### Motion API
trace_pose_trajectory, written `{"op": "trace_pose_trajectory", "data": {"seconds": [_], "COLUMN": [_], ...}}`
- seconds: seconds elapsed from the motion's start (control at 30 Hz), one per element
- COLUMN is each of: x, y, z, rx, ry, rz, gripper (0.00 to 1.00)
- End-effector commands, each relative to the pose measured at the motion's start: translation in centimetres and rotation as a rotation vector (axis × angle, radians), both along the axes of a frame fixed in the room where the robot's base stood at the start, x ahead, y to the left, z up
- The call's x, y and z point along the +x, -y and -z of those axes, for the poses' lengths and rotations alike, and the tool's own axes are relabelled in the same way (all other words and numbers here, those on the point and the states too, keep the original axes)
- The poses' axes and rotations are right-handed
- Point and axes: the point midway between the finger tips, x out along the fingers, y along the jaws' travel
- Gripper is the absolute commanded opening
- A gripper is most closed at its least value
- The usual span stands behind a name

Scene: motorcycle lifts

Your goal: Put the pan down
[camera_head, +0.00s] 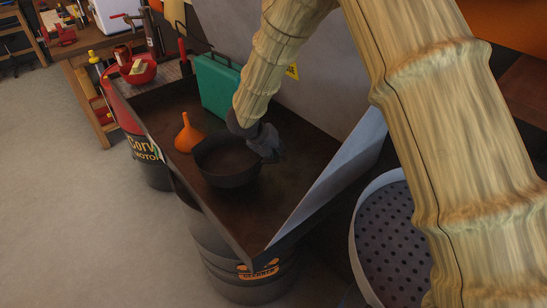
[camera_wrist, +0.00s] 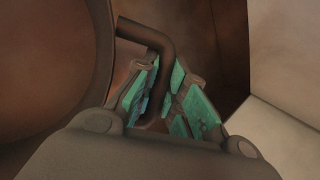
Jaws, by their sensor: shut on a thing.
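A dark round pan (camera_head: 228,162) is in the brown metal tray (camera_head: 298,184) in the head view, at or just above its floor; I cannot tell if it touches. My gripper (camera_head: 268,150) is at the pan's right side. In the wrist view, my gripper (camera_wrist: 160,100) has its green-padded fingers shut on the bent, dark handle (camera_wrist: 150,35). The pan's round body (camera_wrist: 45,65) fills the left of the wrist view. The handle's lower end is hidden between the fingers.
An orange funnel (camera_head: 187,134) stands just left of the pan, and a green case (camera_head: 217,86) is behind it. The tray's raised right wall (camera_head: 325,178) slopes near my arm. Bare tray floor lies in front and right of the pan. A perforated round basin (camera_head: 390,240) is at right.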

Motion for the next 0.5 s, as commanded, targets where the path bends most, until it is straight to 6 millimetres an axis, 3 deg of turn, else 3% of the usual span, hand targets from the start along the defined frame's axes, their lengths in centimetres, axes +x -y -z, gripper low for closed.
{"op": "trace_pose_trajectory", "data": {"seconds": [0.33,0.5], "x": [0.0,0.0], "y": [0.1,0.1], "z": [2.1,4.2], "rx": [0.0,-0.001], "ry": [0.0,-0.001], "rz": [0.0,0.0], "gripper": [0.0,0.0]}}
